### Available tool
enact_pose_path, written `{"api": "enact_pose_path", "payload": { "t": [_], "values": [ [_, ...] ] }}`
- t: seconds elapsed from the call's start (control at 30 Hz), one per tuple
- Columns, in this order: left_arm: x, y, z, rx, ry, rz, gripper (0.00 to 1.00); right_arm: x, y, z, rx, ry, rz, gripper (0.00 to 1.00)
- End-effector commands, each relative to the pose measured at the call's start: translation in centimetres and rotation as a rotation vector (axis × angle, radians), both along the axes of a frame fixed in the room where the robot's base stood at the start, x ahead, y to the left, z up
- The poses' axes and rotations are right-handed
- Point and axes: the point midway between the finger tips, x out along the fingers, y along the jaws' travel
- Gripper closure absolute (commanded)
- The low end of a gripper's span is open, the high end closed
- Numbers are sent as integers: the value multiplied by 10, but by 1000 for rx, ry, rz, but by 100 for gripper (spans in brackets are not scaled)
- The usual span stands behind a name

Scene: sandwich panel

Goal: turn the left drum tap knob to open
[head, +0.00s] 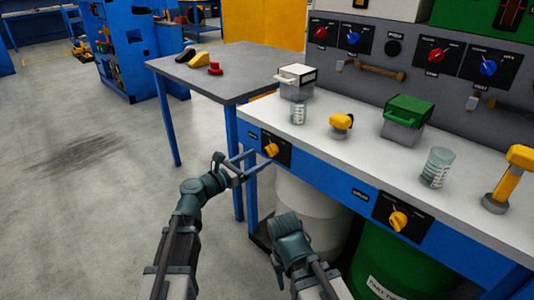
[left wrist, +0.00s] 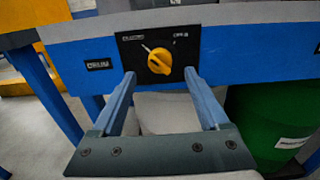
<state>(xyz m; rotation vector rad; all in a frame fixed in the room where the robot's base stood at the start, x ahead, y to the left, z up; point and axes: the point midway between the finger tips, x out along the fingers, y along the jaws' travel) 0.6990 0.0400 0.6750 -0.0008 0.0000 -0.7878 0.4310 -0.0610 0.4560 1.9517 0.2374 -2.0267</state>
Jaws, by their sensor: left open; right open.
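The left tap knob (head: 271,150) is yellow on a black plate on the bench's blue front edge. In the left wrist view the knob (left wrist: 159,61) has a white mark at its upper left, pointing at the left label; the plate's labels are too small to read surely. My left gripper (head: 251,163) is open in front of the knob. In the left wrist view its fingers (left wrist: 160,78) stand either side of the knob's lower part, with no clear contact. My right gripper (head: 287,226) is open, lower and apart from the bench front; its fingers are mostly hidden.
A second yellow knob (head: 398,220) sits further right. A white drum (head: 310,212) and a green drum (head: 395,265) stand under the white bench (head: 340,145). A grey side table (head: 225,75) stands behind left. The floor at left is clear.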

Motion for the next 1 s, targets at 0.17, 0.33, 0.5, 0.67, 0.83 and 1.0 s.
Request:
{"api": "enact_pose_path", "payload": {
  "t": [0.17, 0.33, 0.5, 0.67, 0.83, 1.0],
  "values": [
    [23, -21, 0, 1, -1, -1, 22, 0, 0, 0, 0, 0, 0, 50],
    [33, -32, 0, 1, -1, -1, 22, 0, 0, 0, 0, 0, 0, 50],
    [36, -35, 0, 1, -1, 1, 22, 0, 0, 0, 0, 0, 0, 50],
    [36, -36, 0, 1, -1, 1, 22, 0, 0, 0, 0, 0, 0, 50],
    [35, -36, 0, 1, -1, 0, 38, 0, 0, 0, 0, 0, 0, 50],
    [35, -36, 0, 1, -1, 0, 69, 0, 0, 0, 0, 0, 0, 50]
  ]
}}
